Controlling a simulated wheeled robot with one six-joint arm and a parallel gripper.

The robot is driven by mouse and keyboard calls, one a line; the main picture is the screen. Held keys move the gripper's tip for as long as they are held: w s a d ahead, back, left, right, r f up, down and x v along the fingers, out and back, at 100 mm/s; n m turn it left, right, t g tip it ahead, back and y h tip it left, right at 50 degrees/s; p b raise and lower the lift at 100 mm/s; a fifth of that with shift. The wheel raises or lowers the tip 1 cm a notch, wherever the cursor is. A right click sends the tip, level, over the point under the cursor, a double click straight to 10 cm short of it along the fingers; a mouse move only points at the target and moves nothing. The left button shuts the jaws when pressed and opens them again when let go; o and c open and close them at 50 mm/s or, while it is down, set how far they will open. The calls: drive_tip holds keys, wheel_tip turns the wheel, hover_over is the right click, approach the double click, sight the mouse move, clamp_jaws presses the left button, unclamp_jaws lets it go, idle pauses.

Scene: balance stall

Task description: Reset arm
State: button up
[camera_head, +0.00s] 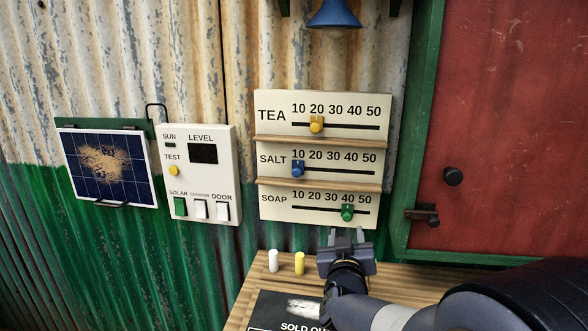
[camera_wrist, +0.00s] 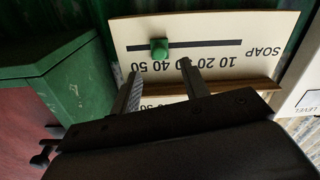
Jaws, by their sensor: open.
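My gripper (camera_head: 347,238) is open and empty, just below the price board (camera_head: 280,103) on the corrugated wall. In the wrist view my gripper (camera_wrist: 160,75) has its two fingers apart, with the green SOAP slider knob (camera_wrist: 159,49) beyond the fingertips. In the head view the green knob (camera_head: 347,213) sits near 40. The yellow TEA knob (camera_head: 316,124) sits near 20, and the blue SALT knob (camera_head: 297,168) sits near 10. I cannot tell whether the fingers touch the board.
A wooden counter (camera_head: 262,274) below holds a white chalk (camera_head: 273,261), a yellow chalk (camera_head: 299,263) and a dark sign (camera_head: 270,318). A switch panel (camera_head: 203,185) and a dusty solar panel (camera_head: 138,190) are at left. A red door (camera_head: 520,130) with a green frame is at right.

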sight(346, 218)
drive_tip(key=w, duration=0.4)
drive_tip(key=w+d, duration=0.1)
drive_tip(key=w, duration=0.1)
drive_tip(key=shift+a+p, duration=0.4)
